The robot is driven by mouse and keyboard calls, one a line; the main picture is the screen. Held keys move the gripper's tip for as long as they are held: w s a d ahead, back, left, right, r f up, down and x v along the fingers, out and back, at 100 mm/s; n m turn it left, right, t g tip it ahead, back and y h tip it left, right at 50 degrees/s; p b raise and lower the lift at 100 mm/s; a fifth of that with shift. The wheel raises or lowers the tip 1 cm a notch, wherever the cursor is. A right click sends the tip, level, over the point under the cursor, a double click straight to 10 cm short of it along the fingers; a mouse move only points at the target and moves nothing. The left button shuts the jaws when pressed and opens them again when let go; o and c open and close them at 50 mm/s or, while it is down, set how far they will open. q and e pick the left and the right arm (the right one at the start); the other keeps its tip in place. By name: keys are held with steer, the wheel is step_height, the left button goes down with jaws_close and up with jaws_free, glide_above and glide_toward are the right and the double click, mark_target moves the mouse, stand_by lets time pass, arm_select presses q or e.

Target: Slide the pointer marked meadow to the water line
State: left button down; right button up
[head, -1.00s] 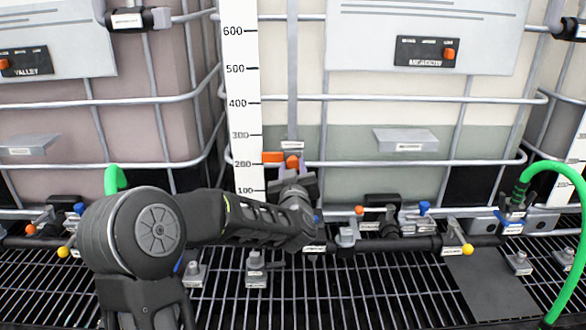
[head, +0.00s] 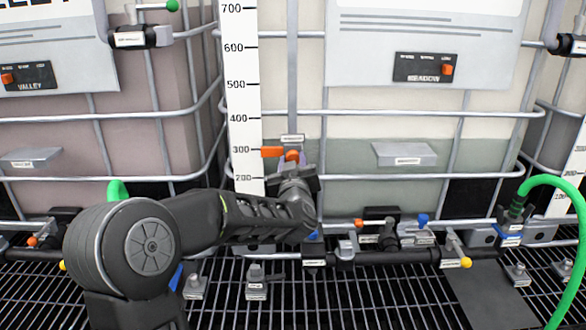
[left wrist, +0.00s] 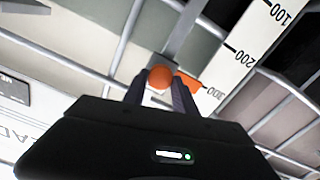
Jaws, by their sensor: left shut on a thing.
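The pointer (head: 271,152) is an orange tab with an orange knob on a grey vertical rail, in front of the tank panel marked MEADOW (head: 425,68). Its tab points left at the white scale (head: 243,100), close to the 300 mark. The water line (head: 350,139), where cream meets grey-green on the tank, lies a little above the tab. My left gripper (head: 292,160) is shut on the pointer's knob from below. In the left wrist view the orange knob (left wrist: 160,77) sits between the two fingers. My right gripper is out of view.
A small label plate (head: 292,138) sits on the rail just above the knob. Cage bars (head: 400,113) cross the tank front. Below are valves with a blue handle (head: 423,219) and a yellow handle (head: 466,262). A green hose (head: 575,200) hangs at the right.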

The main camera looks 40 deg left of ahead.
arm_select(q)
steer(key=c, duration=1)
jaws_free()
steer(key=shift+s+d+f, duration=0.1)
steer(key=shift+s+d, duration=0.15)
steer(key=shift+s, duration=0.1)
steer(key=b+v, duration=0.2)
steer(key=v, duration=0.5)
